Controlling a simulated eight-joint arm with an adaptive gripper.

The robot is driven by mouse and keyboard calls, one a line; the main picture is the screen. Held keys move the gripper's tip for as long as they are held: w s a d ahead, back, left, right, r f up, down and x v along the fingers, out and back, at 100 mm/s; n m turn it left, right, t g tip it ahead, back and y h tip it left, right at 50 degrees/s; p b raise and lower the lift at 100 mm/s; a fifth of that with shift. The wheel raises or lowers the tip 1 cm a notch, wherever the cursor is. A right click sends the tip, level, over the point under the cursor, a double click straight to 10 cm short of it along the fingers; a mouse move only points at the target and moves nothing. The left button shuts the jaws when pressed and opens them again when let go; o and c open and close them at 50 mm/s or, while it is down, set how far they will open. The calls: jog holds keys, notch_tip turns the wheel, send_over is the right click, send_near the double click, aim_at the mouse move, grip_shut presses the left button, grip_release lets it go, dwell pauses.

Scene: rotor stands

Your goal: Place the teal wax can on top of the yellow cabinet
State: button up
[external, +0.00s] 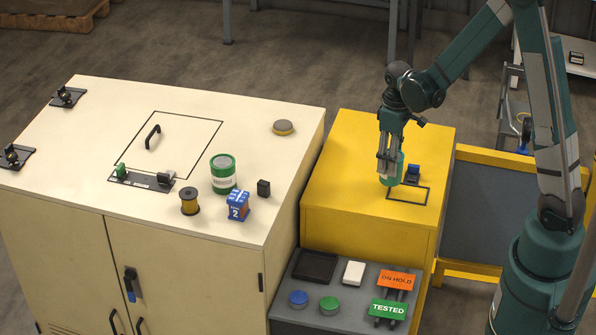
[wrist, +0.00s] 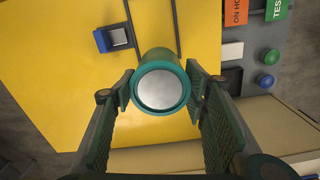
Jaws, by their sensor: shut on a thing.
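The teal wax can (external: 391,173) is between the fingers of my gripper (external: 390,158), over the yellow cabinet (external: 340,175). The can looks upright at the left edge of the black outlined rectangle on the cabinet top. I cannot tell whether its bottom touches the surface. The yellow cabinet top (wrist: 70,75) fills much of the wrist view.
A small blue and grey item (external: 412,174) stands just right of the can. The cream cabinet (external: 100,110) at left bears a green-and-white can (external: 223,175), a spool (external: 189,201) and a blue block (external: 238,206). A lower grey shelf (external: 300,315) holds buttons and signs.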

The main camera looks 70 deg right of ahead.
jog(key=shift+f+b, duration=0.55)
jog(key=shift+f, duration=0.95)
jog(key=shift+f+b, duration=0.35)
jog(key=o, duration=1.3)
jog(key=shift+r, duration=0.1)
jog(key=shift+r, duration=5.9)
